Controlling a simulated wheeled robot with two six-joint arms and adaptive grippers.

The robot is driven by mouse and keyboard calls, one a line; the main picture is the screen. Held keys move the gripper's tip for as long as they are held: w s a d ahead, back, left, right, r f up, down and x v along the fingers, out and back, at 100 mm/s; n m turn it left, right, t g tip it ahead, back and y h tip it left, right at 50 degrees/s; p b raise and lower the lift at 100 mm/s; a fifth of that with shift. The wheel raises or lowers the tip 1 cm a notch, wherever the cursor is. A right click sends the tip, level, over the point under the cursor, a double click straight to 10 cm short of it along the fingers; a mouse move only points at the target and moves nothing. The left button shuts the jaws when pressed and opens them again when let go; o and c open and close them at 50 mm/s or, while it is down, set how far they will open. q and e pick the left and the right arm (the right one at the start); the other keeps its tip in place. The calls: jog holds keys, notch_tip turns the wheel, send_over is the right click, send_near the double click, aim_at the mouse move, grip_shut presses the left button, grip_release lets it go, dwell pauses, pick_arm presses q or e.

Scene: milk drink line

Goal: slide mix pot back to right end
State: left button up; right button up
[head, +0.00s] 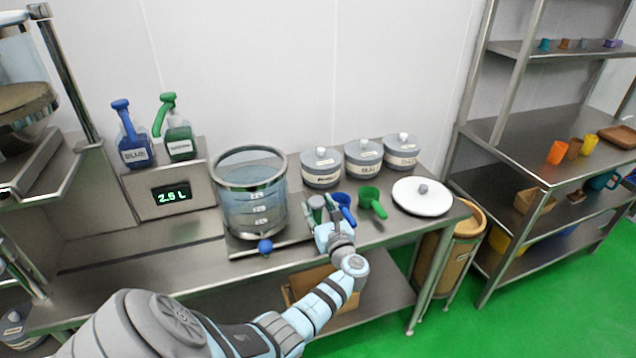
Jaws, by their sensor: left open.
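The mix pot (254,208) is a clear, graduated vessel with a steel rim, standing upright on the steel bench (190,254). A blue knob (265,246) shows low on its front. My left gripper (318,208) is open, just right of the pot. I cannot tell whether it touches the pot. The forearm hides part of the bench's front edge. My right gripper is not in view.
A blue scoop (345,208) and a green scoop (372,202) lie close right of my gripper. Behind are several lidded jars (321,168); a white lid (421,197) lies at the bench's right end. A display box (171,194) stands left of the pot.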

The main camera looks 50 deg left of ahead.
pick_arm(q)
jog(key=v, duration=1.2)
